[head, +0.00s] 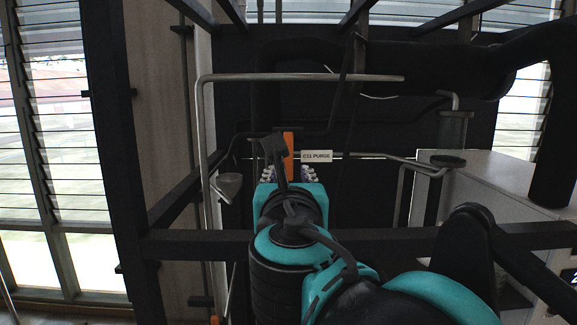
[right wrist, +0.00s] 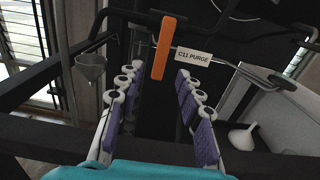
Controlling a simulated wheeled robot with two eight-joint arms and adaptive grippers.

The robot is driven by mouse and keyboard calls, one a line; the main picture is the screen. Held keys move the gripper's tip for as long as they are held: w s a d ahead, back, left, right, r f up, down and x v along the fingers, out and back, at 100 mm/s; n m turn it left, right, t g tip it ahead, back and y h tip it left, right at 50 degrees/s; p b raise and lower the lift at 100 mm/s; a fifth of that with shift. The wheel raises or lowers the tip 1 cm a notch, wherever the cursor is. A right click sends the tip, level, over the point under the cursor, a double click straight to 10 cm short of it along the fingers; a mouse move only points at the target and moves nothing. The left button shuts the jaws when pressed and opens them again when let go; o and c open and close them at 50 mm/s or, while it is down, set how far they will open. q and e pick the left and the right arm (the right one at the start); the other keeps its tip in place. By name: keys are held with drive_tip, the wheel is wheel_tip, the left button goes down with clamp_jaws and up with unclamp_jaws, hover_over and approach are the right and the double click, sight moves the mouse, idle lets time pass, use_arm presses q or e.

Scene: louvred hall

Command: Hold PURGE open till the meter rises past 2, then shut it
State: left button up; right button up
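The PURGE valve has an orange lever (head: 289,153), which stands nearly upright beside a white label reading C11 PURGE (head: 317,156). In the right wrist view the orange lever (right wrist: 163,48) leans slightly, and the label (right wrist: 193,56) is to its right. My right gripper (head: 288,174) is open, its purple-padded fingers pointing at the lever. In the right wrist view the lever's lower end shows between the fingertips (right wrist: 158,78), nearer the left one; I cannot tell whether they touch. My left gripper is not in view.
A grey funnel (head: 229,186) hangs left of the lever. Metal pipes (head: 300,77) run above and beside it. A dark crossbar (head: 190,244) spans in front. A pale cabinet (head: 500,185) stands at right. A white funnel (right wrist: 242,137) shows in the right wrist view.

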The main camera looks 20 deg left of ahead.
sight(288, 167)
drive_tip(key=x, duration=0.5)
drive_tip(key=shift+f, duration=0.2)
drive_tip(key=shift+s+r, duration=0.1)
drive_tip(key=shift+x, duration=1)
drive_tip(key=shift+s+d, duration=0.1)
drive_tip(key=shift+s, duration=0.05)
clamp_jaws()
